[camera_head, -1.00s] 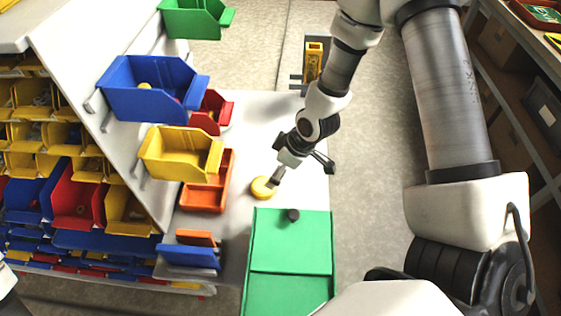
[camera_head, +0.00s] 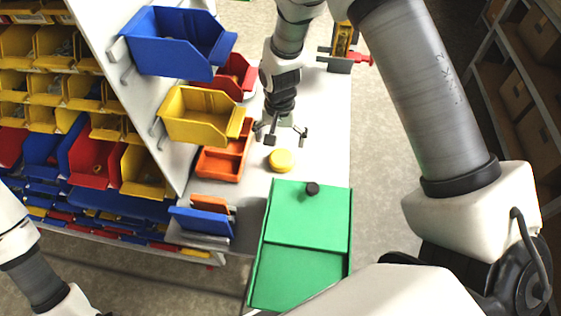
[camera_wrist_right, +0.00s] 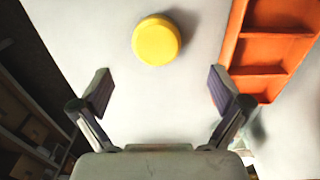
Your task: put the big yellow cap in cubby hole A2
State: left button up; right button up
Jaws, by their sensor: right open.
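The big yellow cap (camera_head: 281,160) lies on the white table top, between the orange tray and the green box. It also shows in the right wrist view (camera_wrist_right: 156,41), ahead of the fingers and roughly midway between them. My right gripper (camera_head: 286,139) is open and empty, above the table and just behind the cap in the head view. Its two spread fingers show in the right wrist view (camera_wrist_right: 160,90), with bare table between them. My left arm shows only in part at the lower left of the head view, and its gripper is out of sight. I cannot make out a label A2.
An orange divided tray (camera_head: 222,163) stands left of the cap. A green box (camera_head: 305,235) with a dark knob (camera_head: 312,188) is in front. Blue (camera_head: 175,45) and yellow (camera_head: 200,118) bins hang on the left panel. A rack of several small bins (camera_head: 60,85) stands far left.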

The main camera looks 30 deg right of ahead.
aim_at(282, 156)
jog(key=f+p, duration=0.1)
jog(key=f, duration=0.2)
jog(key=f+p, duration=0.1)
jog(key=f, duration=0.2)
jog(key=shift+s+d+f, duration=0.15)
jog(key=shift+s, duration=0.05)
jog(key=shift+f, duration=0.2)
jog(key=shift+c, duration=0.7)
jog(key=c, duration=0.9)
